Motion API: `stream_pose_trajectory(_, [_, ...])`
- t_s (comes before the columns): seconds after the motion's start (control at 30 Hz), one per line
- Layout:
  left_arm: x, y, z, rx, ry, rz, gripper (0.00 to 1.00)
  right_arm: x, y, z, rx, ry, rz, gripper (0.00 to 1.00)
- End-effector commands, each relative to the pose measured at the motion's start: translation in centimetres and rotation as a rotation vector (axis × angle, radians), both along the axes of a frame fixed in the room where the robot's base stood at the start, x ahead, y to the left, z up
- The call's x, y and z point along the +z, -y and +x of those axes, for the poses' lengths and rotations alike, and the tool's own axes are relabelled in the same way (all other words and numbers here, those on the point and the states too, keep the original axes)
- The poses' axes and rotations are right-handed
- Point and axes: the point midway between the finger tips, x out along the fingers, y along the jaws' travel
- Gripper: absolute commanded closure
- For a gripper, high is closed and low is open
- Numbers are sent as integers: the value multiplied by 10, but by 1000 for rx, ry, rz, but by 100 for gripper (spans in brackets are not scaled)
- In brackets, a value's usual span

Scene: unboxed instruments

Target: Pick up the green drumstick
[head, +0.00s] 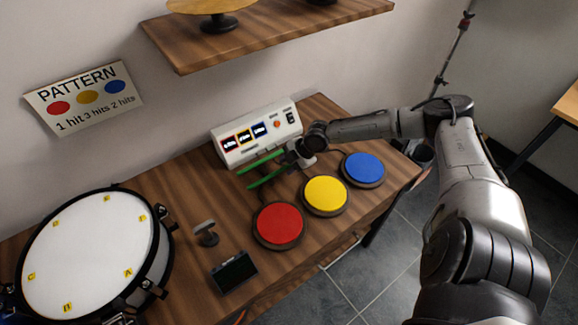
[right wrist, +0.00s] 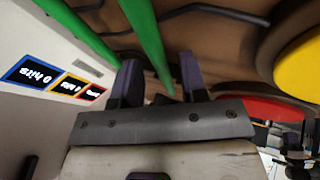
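Two green drumsticks lie roughly side by side in front of the white console, the far one (head: 260,160) and the near one (head: 266,177). My right gripper (head: 291,158) is at their right ends, low over the table. In the right wrist view, its two dark fingers (right wrist: 160,78) are apart. One green drumstick (right wrist: 147,38) runs down to the gap between them, with room at its sides. The other green drumstick (right wrist: 78,28) passes outside the fingers, to the left. My left gripper is not in view.
A white console (head: 257,132) stands behind the sticks. Red (head: 279,225), yellow (head: 325,195) and blue (head: 363,169) pads are in front and to the right. A white drum (head: 88,252) is at left, with a small stand (head: 206,233) and a dark box (head: 234,272) nearby.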

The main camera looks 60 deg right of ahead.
Motion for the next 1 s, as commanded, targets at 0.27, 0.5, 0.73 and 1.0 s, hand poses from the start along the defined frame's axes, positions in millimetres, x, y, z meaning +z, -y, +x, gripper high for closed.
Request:
stream_pose_trajectory(0.27, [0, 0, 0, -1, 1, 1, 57, 0, 0, 0, 0, 0, 0, 88])
stream_pose_trajectory(0.5, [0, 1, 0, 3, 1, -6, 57, 0, 0, 0, 0, -1, 0, 100])
stream_pose_trajectory(0.73, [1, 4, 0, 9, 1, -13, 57, 0, 0, 0, 0, 0, 0, 100])
stream_pose_trajectory(1.0, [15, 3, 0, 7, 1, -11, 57, 31, 1, 0, 1, 1, -2, 100])
